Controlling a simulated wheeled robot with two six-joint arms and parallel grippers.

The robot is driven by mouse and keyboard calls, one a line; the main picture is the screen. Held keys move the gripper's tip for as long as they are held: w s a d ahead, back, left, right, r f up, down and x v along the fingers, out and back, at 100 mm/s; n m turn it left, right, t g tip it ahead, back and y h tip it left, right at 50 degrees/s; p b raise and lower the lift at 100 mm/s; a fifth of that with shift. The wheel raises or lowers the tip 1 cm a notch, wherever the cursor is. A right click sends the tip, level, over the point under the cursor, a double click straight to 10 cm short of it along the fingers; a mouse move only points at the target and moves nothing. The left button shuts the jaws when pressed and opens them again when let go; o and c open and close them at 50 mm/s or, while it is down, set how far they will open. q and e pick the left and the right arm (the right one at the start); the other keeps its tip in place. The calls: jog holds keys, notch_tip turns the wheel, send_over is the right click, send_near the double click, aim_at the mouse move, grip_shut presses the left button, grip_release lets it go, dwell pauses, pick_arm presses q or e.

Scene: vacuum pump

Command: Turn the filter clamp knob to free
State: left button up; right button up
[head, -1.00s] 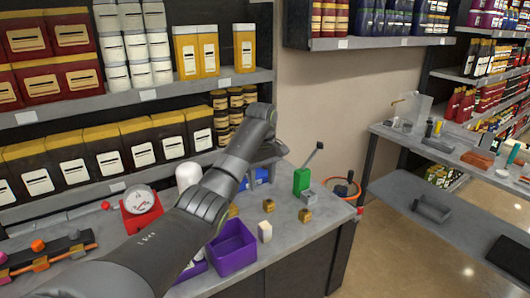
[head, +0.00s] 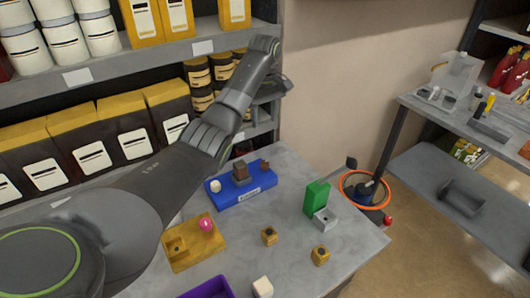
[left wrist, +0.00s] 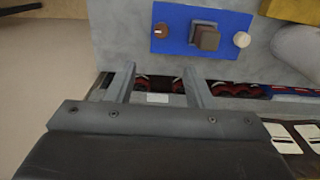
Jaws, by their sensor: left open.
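A blue fixture (head: 262,190) with a label lies at the back of the grey table. It carries a brown block (head: 241,172), a white round knob (head: 215,185) and a small brown knob (head: 264,166). I cannot tell which part is the filter clamp knob. The fixture also shows at the top of the left wrist view (left wrist: 175,43), with its white knob (left wrist: 242,39) and brown knob (left wrist: 161,30). My left gripper (head: 272,88) is raised in front of the shelf, open and empty. Its two fingers (left wrist: 160,86) are apart from the fixture. My right gripper is out of view.
A yellow plate (head: 184,262) with a pink ball stands left of two small yellow blocks. A green block (head: 316,196) stands near the table's right edge. A purple bin (head: 208,289) is at the front. Shelves with boxes (head: 118,128) rise behind.

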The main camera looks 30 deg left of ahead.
pick_arm(q)
jog(key=f+b, duration=0.2)
send_near(265, 162)
notch_tip(265, 162, down, 8)
jog(key=shift+r, duration=0.1)
jog(key=shift+f, duration=0.7)
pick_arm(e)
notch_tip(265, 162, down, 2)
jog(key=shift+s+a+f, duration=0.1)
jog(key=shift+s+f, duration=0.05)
pick_arm(q)
jog(key=shift+c, duration=0.4)
jog(key=c, duration=0.9)
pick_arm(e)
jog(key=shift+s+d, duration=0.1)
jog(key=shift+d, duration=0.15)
